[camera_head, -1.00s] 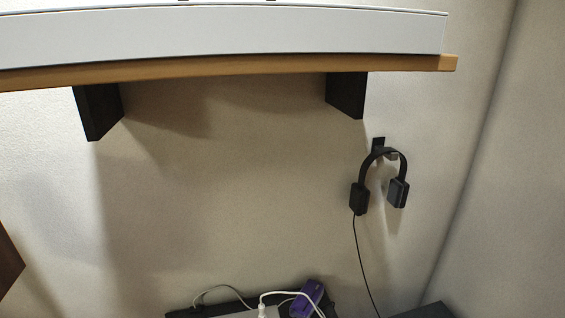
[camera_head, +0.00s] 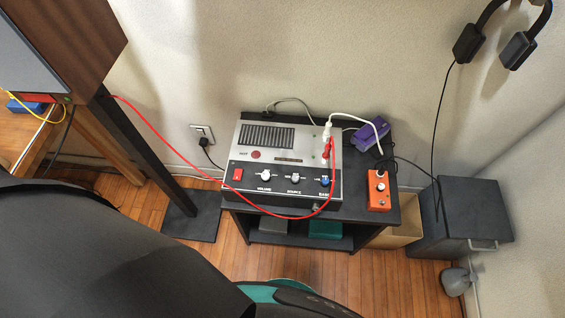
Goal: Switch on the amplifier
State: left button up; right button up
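The amplifier (camera_head: 277,163) stands on a small black table (camera_head: 352,209). It has a grey top with a dark vent grille and a dark front panel. A red rocker switch (camera_head: 238,174) is at the left end of the panel; I cannot tell its position. To its right are a volume knob (camera_head: 265,176), a source control (camera_head: 294,179) and a blue-tipped knob (camera_head: 324,180). A red plug (camera_head: 327,150) and a white plug (camera_head: 327,130) are at the top right. Neither gripper is in view. A large dark part, probably my own body, fills the lower left.
A red cable (camera_head: 170,148) loops from the left and crosses in front of the amplifier. An orange pedal (camera_head: 379,190) and a purple box (camera_head: 370,134) sit right of the amplifier. A wall outlet (camera_head: 203,134) is behind, left. A dark cabinet (camera_head: 470,212) stands right. Headphones (camera_head: 498,48) hang upper right.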

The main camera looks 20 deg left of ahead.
aim_at(238, 173)
jog(key=j+u, duration=0.1)
jog(key=u, duration=0.25)
jog(key=j+u, duration=0.1)
jog(key=u, duration=0.25)
jog(key=j+u, duration=0.1)
jog(key=u, duration=0.25)
jog(key=i, duration=0.05)
